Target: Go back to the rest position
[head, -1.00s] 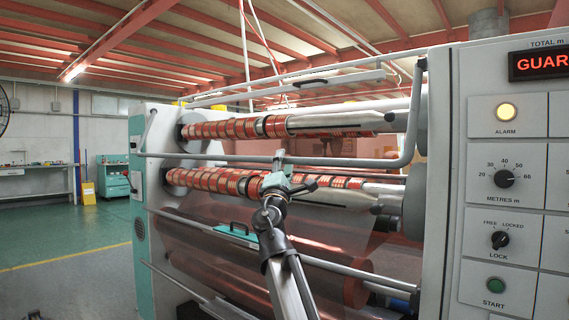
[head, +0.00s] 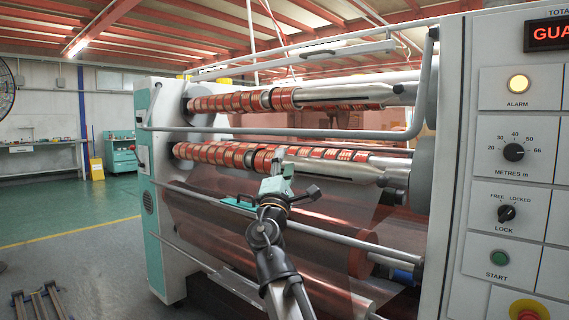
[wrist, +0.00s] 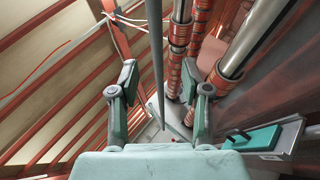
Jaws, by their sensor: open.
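My gripper (head: 278,170) is in front of the lower roll shaft of the tape rewinding machine, seen from behind along my arm. In the wrist view its two fingers (wrist: 163,105) stand wide apart with nothing between them. The lower shaft (head: 215,153) carries several red tape rolls, and the upper shaft (head: 235,102) carries more. In the head view my gripper overlaps the lower rolls; whether it touches anything there I cannot tell. The wrist view shows the roll shafts (wrist: 189,75) beyond and to the right of the fingers.
A grey guard bar (head: 300,132) crosses in front of the shafts. A teal-handled part (wrist: 252,138) lies right of my gripper in the wrist view. The control panel (head: 515,180) stands at the right, its alarm lamp (head: 518,84) lit. Open green floor (head: 60,215) lies at the left.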

